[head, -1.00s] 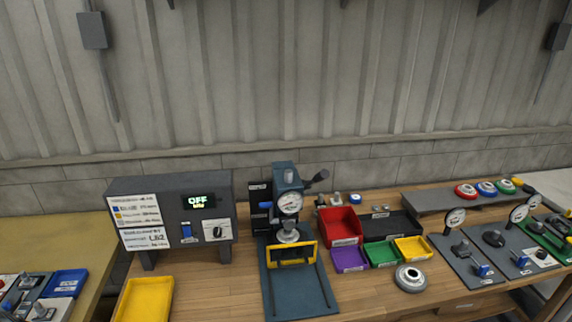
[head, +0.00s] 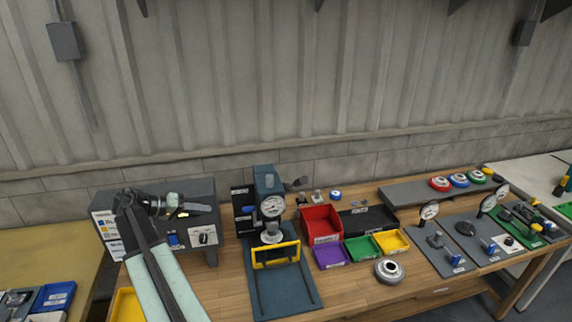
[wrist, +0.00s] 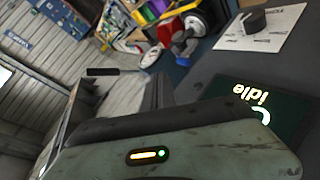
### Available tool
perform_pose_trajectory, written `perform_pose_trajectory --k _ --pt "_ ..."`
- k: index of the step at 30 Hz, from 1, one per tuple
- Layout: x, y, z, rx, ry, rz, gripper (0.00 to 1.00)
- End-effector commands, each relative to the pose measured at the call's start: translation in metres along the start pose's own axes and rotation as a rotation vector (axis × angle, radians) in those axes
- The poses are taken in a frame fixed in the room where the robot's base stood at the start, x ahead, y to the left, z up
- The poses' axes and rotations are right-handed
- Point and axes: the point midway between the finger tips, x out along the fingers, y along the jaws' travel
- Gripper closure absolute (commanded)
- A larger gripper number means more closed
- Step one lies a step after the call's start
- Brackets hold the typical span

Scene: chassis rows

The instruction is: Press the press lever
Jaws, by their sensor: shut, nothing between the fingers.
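The press (head: 264,186) stands at the middle of the bench, dark blue-grey with a round gauge (head: 272,206) on its front. The press lever (head: 297,184) sticks out at its upper right with a dark knob end. A yellow frame (head: 275,264) stands upright at the front of the press. My gripper (head: 199,211) is shut and empty, in front of the control box and to the left of the press, clear of the lever. In the wrist view, the gripper's housing fills the foreground; I cannot make out the lever for certain there.
The control box (head: 205,254) is left of the press; its display reads "idle" in the wrist view (wrist: 255,100). A red bin (head: 322,236) and small coloured trays stand right of the press. A metal ring (head: 389,271) lies on the bench. Gauge fixtures are farther right.

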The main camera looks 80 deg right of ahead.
Motion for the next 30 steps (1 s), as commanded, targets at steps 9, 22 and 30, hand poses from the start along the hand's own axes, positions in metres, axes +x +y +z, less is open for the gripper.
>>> perform_pose_trajectory --k 9,22,30 --pt "0.117 0.168 -0.09 0.355 0.044 0.487 1.0" --pt "0.124 0.177 -0.091 0.371 0.053 0.513 1.0" --pt "0.164 0.199 -0.088 0.371 0.051 0.514 1.0"
